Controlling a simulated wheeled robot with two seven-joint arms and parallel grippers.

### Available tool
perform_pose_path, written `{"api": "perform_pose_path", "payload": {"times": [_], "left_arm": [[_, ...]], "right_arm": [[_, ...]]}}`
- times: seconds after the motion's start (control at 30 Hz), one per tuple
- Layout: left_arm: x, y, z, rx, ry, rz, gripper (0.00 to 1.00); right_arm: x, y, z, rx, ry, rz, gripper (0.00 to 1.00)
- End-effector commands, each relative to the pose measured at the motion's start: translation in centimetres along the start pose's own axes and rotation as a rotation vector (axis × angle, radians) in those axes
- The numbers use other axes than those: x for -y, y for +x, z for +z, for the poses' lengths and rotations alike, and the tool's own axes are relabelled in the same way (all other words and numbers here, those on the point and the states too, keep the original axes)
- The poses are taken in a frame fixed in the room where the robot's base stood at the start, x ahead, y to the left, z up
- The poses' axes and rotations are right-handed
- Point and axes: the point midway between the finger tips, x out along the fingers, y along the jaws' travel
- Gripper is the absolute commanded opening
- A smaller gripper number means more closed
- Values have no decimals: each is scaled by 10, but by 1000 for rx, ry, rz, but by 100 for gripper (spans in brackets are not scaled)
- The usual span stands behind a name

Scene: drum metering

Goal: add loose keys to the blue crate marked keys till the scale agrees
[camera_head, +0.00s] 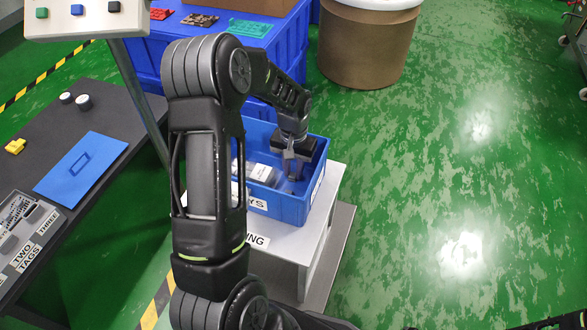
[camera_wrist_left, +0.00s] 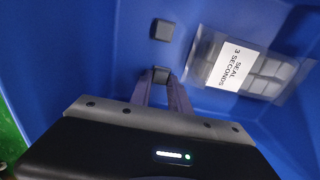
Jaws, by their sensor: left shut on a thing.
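The blue crate (camera_head: 318,172) stands on a pale stand. Its front label is partly hidden by my arm and shows only "YS". My left gripper (camera_head: 293,170) is inside the crate, pointing down. In the left wrist view its fingers (camera_wrist_left: 162,84) are shut on a small dark grey key (camera_wrist_left: 161,74). A second loose grey key (camera_wrist_left: 162,30) lies apart on the blue surface beyond the fingertips. A clear bag of grey keys (camera_wrist_left: 268,75) lies in the crate beside the gripper, with a white label reading "SEAL 3 SECONDS". No scale reading is legible.
The pale stand (camera_head: 285,262) has a label ending "NG". A dark table (camera_head: 100,180) at left holds a blue sheet (camera_head: 82,168) and a tray. A large blue bin (camera_head: 290,50) stands behind, near a brown drum (camera_head: 365,45). Green floor at right is open.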

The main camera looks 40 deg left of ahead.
Motion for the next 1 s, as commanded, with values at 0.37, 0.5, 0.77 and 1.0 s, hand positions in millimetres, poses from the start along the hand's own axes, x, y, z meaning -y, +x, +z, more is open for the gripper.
{"api": "perform_pose_path", "payload": {"times": [0.37,0.5,0.77,1.0], "left_arm": [[0,0,0,0,0,0,38],[0,0,0,0,0,0,48],[0,0,0,0,0,0,48],[0,-25,-1,-3,0,0,48]], "right_arm": [[0,0,0,0,0,0,0],[0,0,0,0,0,0,0],[0,0,-1,-2,2,1,0],[3,-8,-1,-2,3,1,0]]}}
